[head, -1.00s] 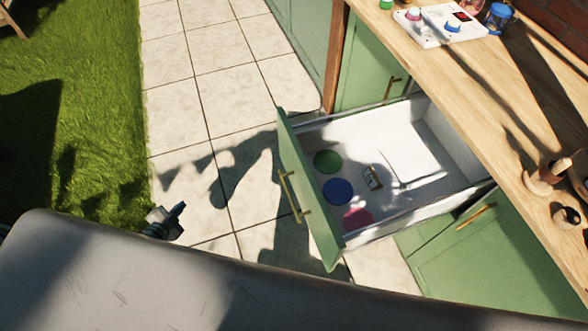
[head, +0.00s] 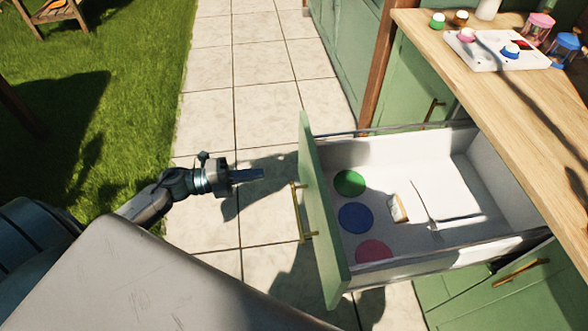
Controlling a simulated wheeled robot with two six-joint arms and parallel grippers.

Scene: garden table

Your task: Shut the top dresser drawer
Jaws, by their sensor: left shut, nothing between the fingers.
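The top drawer (head: 323,215) is pulled far out of the green dresser, its green front facing left with a brass handle (head: 299,211). Inside lie a green disc (head: 349,183), a blue disc (head: 356,218), a pink disc (head: 374,251), a small box-like item (head: 398,208) and a flat white sheet (head: 447,201). My left gripper (head: 262,174) is shut and empty, left of the drawer front and apart from it, its fingers pointing right toward the front. My right gripper is not in view.
The wooden countertop (head: 470,75) above the drawer carries a white tray (head: 495,50), small coloured-lid pots and jars. A closed green cupboard door (head: 495,300) with a brass handle is below. Tiled paving (head: 262,110) is open floor, with grass (head: 110,90) to the left.

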